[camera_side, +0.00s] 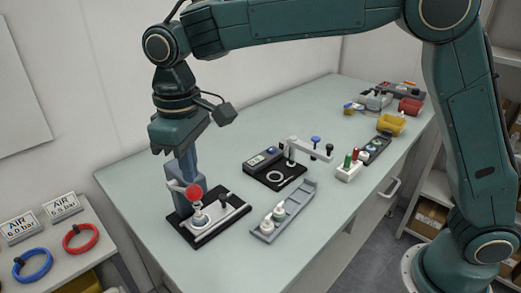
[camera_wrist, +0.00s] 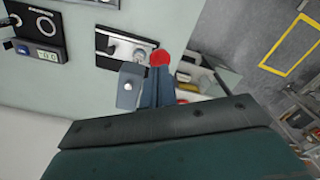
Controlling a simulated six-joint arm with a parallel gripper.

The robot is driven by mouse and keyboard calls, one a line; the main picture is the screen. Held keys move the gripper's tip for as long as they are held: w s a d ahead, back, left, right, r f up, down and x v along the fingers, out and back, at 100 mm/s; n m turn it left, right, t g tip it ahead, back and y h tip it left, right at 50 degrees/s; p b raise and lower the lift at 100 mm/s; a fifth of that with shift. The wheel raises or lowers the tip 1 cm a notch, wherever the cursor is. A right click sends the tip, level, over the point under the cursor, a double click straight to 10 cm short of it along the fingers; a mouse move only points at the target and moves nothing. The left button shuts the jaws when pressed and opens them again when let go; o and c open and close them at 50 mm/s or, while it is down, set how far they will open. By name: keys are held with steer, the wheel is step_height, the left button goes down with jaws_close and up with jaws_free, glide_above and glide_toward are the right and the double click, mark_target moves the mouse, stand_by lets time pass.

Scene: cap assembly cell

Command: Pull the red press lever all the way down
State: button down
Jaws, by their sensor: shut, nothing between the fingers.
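The red ball knob (camera_side: 194,192) of the press lever is at the front of the small press on the bench. Its pale lever arm (camera_side: 175,186) runs almost level, sloping slightly down to the knob. The blue-grey press column (camera_side: 181,205) stands on a black base plate. My gripper (camera_side: 191,179) points down with shut, empty fingers just above the knob. In the wrist view my fingertips (camera_wrist: 160,70) appear right beside the red knob (camera_wrist: 159,58). I cannot tell whether they touch it. The column's top (camera_wrist: 129,86) is beside my fingers.
A grey tray (camera_side: 297,204) with small white parts lies right of the press. A yellow bin (camera_side: 391,124) stands farther back. The bench left of the press is clear.

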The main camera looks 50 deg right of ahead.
steer(key=shift+f, duration=0.2)
stand_by(0.3)
steer(key=shift+f, duration=0.55)
steer(key=shift+f, duration=0.1)
